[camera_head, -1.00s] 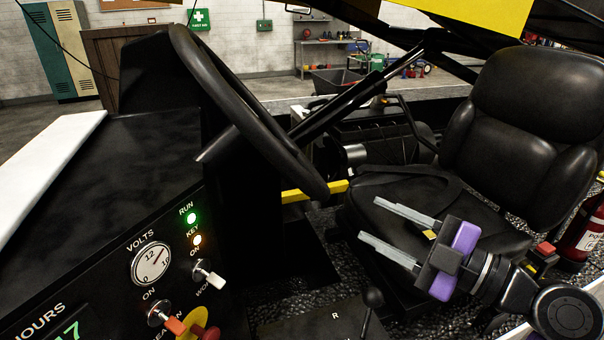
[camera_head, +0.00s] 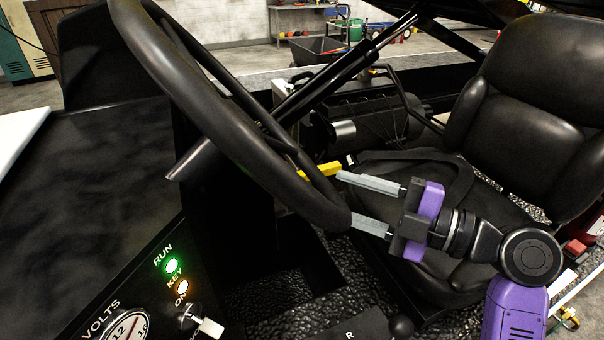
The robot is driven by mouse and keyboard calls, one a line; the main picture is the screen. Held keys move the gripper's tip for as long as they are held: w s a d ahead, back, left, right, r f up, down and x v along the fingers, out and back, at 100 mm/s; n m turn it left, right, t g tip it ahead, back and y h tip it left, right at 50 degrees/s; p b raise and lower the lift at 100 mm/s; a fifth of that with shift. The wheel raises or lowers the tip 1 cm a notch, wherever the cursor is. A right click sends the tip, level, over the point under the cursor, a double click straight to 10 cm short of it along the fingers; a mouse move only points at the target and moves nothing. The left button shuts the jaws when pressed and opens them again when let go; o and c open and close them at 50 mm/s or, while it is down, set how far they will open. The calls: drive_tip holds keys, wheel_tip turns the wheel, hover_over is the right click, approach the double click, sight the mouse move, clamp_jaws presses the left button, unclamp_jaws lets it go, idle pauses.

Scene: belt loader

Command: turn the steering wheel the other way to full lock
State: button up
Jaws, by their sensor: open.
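The black steering wheel (camera_head: 215,110) stands at a steep tilt in the middle left, with its hub and spokes partly hidden behind the near rim. My gripper (camera_head: 346,197) is at the lower right end of the rim. Its two grey fingers point left and are apart. The lower finger's tip is at the rim's lower end, and the upper finger's tip is just right of the rim. I cannot tell whether either finger touches the rim.
The dashboard (camera_head: 90,190) with a lit RUN lamp (camera_head: 172,265), key lamp and volts gauge (camera_head: 128,326) is at the left. A black seat (camera_head: 535,85) stands behind my gripper. A yellow bar (camera_head: 321,170) shows behind the rim. A black-knobbed lever (camera_head: 401,327) is below.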

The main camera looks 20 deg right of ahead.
sight(317, 188)
drive_tip(key=p+x, duration=0.2)
drive_tip(key=x, duration=0.5)
drive_tip(key=shift+w+a, duration=0.2)
drive_tip(key=shift+c, duration=0.5)
clamp_jaws()
drive_tip(key=shift+f, duration=0.1)
idle(0.6)
